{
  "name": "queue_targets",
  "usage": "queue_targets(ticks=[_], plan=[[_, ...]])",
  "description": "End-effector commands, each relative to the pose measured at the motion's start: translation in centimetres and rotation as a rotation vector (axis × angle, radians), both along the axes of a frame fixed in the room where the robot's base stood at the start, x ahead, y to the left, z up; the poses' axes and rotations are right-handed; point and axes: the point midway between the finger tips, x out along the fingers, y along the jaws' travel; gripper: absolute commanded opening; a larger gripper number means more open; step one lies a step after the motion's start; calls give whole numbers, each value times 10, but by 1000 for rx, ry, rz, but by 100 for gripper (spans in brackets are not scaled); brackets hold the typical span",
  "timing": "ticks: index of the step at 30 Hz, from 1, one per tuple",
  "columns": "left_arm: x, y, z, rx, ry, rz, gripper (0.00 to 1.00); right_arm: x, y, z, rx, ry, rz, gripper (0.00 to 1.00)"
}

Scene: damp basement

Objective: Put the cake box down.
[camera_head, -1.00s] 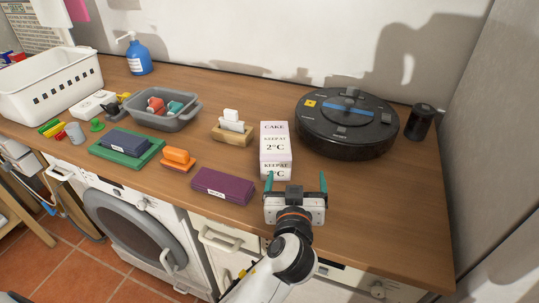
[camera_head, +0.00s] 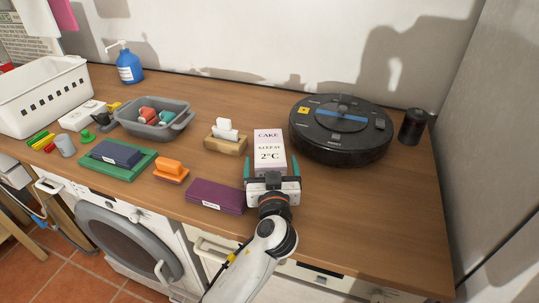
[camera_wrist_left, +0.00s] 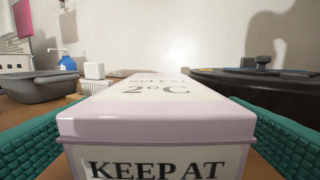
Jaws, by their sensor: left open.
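The pale pink cake box (camera_head: 269,146), labelled "CAKE" and "2°C", stands on the wooden counter. In the left wrist view the cake box (camera_wrist_left: 155,115) fills the middle, with its "KEEP AT" end facing me. My left gripper (camera_head: 272,170) is open at the near end of the box. Its green fingers lie on either side of the box, and in the wrist view the left gripper (camera_wrist_left: 158,135) shows small gaps beside it. The gripper body hides the box's near face in the head view. My right gripper is not in view.
A black robot vacuum (camera_head: 341,130) sits close right of the box. A wooden block with white pieces (camera_head: 226,138) is close left, and a purple box (camera_head: 215,196) lies front left. The counter (camera_head: 370,215) is clear at right front.

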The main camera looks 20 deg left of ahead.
Motion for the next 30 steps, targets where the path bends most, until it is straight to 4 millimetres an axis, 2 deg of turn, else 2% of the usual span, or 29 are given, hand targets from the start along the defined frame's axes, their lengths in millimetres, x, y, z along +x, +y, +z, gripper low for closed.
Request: queue_targets(ticks=[3,6,14,25,27,30], plan=[[17,8,2,4,0,1,93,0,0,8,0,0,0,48],[25,10,0,1,0,1,93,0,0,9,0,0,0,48],[26,11,-1,-1,2,0,93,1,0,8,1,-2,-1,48],[26,11,-1,-1,2,0,32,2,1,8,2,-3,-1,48],[26,11,1,0,-2,-1,24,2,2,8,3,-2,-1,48],[26,11,1,0,-2,-1,24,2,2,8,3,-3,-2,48]])
